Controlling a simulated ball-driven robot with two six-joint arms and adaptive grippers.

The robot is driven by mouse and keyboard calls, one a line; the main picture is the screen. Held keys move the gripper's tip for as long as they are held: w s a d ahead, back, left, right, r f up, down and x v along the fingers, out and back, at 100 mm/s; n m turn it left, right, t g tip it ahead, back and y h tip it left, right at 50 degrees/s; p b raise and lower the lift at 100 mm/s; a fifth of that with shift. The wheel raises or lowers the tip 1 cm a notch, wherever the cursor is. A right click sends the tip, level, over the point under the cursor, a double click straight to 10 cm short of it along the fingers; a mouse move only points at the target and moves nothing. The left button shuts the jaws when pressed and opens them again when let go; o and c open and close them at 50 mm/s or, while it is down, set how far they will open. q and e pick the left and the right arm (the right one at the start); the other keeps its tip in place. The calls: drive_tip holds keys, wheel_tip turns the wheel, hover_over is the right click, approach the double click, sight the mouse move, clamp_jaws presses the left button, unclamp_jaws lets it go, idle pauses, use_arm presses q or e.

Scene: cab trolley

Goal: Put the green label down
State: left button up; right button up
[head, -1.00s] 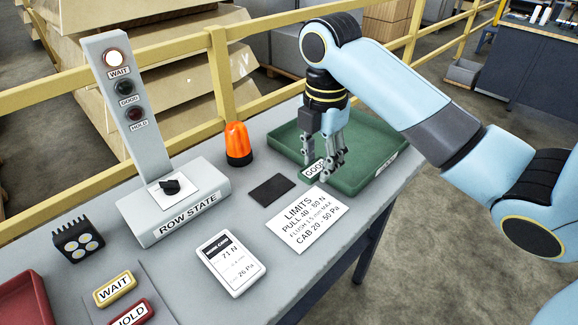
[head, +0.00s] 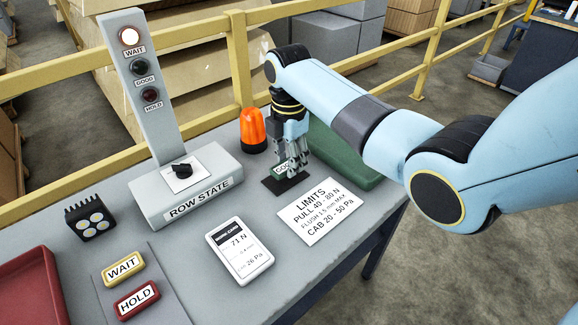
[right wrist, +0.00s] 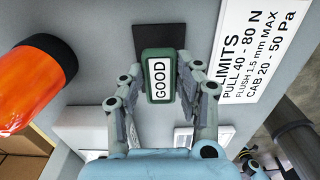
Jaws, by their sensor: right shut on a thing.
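The green label (right wrist: 159,76) reads GOOD and is held between the two fingers of my right gripper (right wrist: 160,92) in the right wrist view. In the head view, the right gripper (head: 289,170) points down over the dark pad (head: 277,185), with the green label (head: 281,169) partly hidden by its fingers. The dark pad also shows behind the label in the right wrist view (right wrist: 158,30). Whether the label touches the pad cannot be told. My left gripper is not in view.
The orange beacon (head: 252,131) stands close behind the gripper to the left. The green tray (head: 345,160) is behind my right arm. The LIMITS card (head: 323,211), the ROW STATE box (head: 195,190), the white gauge card (head: 239,251) and the yellow WAIT label (head: 124,268) are nearby.

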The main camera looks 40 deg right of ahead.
drive_tip(key=shift+f, duration=1.15)
drive_tip(key=shift+f, duration=0.1)
drive_tip(key=o, duration=0.9)
drive_tip(key=shift+c, duration=0.2)
wheel_tip(320, 180, up, 12)
